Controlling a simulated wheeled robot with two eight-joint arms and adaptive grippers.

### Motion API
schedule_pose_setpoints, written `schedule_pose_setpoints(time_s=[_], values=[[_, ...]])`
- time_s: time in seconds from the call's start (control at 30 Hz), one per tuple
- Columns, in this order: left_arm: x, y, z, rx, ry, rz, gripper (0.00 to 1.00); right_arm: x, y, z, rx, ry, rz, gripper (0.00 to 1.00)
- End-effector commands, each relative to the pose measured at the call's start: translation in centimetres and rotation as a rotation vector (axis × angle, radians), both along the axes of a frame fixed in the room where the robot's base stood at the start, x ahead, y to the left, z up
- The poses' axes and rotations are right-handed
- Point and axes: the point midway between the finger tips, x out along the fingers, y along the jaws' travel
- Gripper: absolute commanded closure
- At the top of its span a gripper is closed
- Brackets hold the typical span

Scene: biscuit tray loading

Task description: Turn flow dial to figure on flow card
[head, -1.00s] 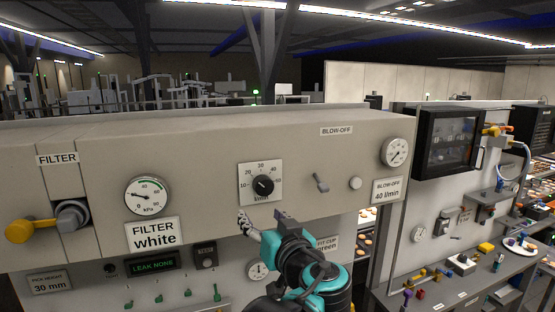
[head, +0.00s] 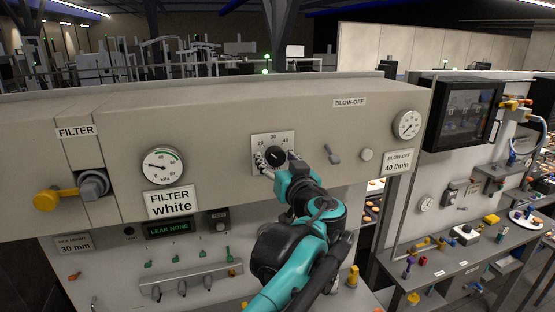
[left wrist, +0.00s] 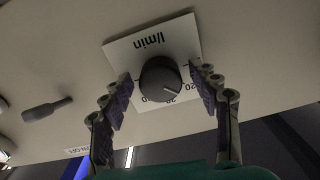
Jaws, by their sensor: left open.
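The flow dial (head: 276,156) is a round black knob on a white scale plate (head: 288,139) on the beige panel. In the left wrist view the dial (left wrist: 160,80) appears upside down, its white pointer line towards the low-figure side, seemingly near 20. My left gripper (head: 272,163) is open at the dial. In the left wrist view its fingers (left wrist: 163,95) stand on either side of the knob, with gaps visible. My right gripper is not in view.
A gauge (head: 408,124) is above the flow card. A yellow-handled filter valve (head: 48,200) juts out far left.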

Motion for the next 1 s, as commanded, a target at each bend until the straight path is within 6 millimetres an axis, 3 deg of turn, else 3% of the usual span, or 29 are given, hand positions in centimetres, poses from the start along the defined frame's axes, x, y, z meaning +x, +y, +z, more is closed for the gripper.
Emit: schedule_pose_setpoints(time_s=[0.07, 0.23, 0.67, 1.0], values=[[-0.02, -0.01, -0.01, 0.0, 0.0, 0.0, 0.44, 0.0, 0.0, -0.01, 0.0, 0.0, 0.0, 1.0], [-0.03, 0.0, 0.0, 0.0, 0.0, 0.0, 0.89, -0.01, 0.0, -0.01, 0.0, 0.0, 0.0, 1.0], [-0.02, 0.01, 0.01, 0.056, 0.018, 0.001, 0.89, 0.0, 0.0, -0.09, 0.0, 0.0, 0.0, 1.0], [0.0, 0.06, 0.05, 0.292, 0.095, 0.001, 0.89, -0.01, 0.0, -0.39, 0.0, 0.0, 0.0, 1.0]])
